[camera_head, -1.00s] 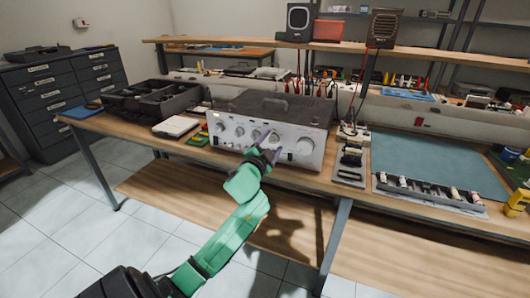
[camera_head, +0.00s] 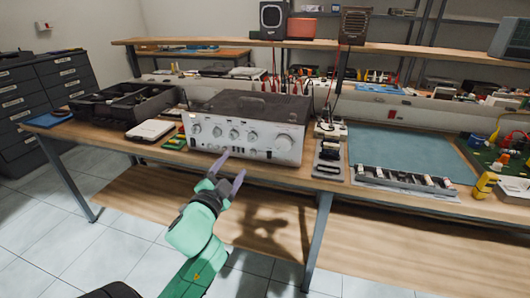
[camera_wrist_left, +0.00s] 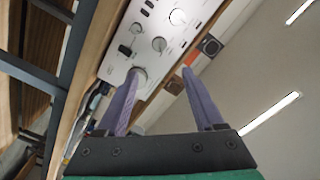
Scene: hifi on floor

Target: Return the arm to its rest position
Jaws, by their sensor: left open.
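My left gripper (camera_head: 231,168) is open and empty in the head view. Its purple fingers are spread in front of the lower front of the hi-fi amplifier (camera_head: 270,143), with the green arm reaching in from below. The amplifier is a silver-faced box with several knobs and a dark top, standing on the workbench. In the left wrist view, the two fingers (camera_wrist_left: 158,92) are apart with nothing between them, and the amplifier's panel (camera_wrist_left: 150,35) with its knobs lies beyond. My right gripper is not in view.
The wooden workbench (camera_head: 331,185) holds a black tray (camera_head: 125,103) at left, a small device (camera_head: 328,158) right of the amplifier, a blue-green mat (camera_head: 405,148) and a grey parts rack (camera_head: 400,182). Dark drawers (camera_head: 20,103) stand at far left. Floor in front is open.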

